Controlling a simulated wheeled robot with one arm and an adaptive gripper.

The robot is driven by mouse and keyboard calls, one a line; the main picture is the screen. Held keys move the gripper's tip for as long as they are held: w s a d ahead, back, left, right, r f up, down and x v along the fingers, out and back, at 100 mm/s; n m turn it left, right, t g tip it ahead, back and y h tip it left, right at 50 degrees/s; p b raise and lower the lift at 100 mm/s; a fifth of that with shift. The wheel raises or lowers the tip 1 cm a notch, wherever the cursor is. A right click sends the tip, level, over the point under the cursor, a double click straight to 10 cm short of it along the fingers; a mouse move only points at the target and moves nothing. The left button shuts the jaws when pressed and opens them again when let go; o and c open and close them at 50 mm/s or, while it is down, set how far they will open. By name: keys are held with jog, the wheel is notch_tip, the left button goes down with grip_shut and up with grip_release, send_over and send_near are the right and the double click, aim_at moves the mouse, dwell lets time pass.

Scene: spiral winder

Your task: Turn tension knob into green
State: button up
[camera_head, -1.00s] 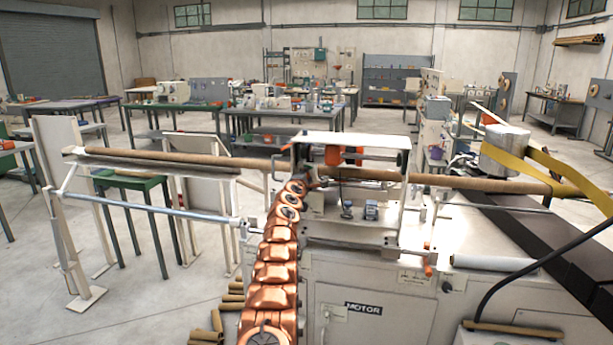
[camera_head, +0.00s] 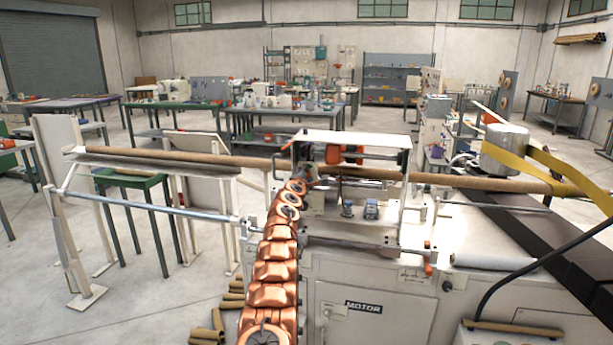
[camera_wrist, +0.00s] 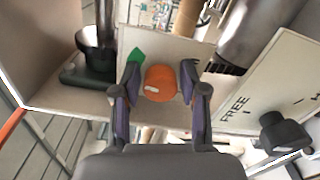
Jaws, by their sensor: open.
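The orange round tension knob (camera_wrist: 161,83) sits on a pale panel in the wrist view, with a light mark on its lower left side. A green patch (camera_wrist: 137,57) lies just above and left of the knob, and the mark does not point at it. My gripper (camera_wrist: 160,86) is open, with one dark finger on each side of the knob. Whether the fingers touch it cannot be told. In the head view my copper arm reaches into the left side of the winder (camera_head: 350,230), and the gripper is hard to make out there.
A black knob (camera_wrist: 284,133) stands on a panel marked FREE at the right of the wrist view. A dark-based metal cylinder (camera_wrist: 100,40) is at the upper left. A long brown tube (camera_head: 450,180) runs through the machine, with yellow belts (camera_head: 545,160) at right.

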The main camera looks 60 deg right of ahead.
jog(key=shift+a, duration=0.15)
jog(key=shift+a, duration=0.35)
jog(key=v, duration=0.6)
jog(key=shift+s+a, duration=0.2)
jog(key=shift+s, duration=0.05)
dwell(0.5)
dwell(0.6)
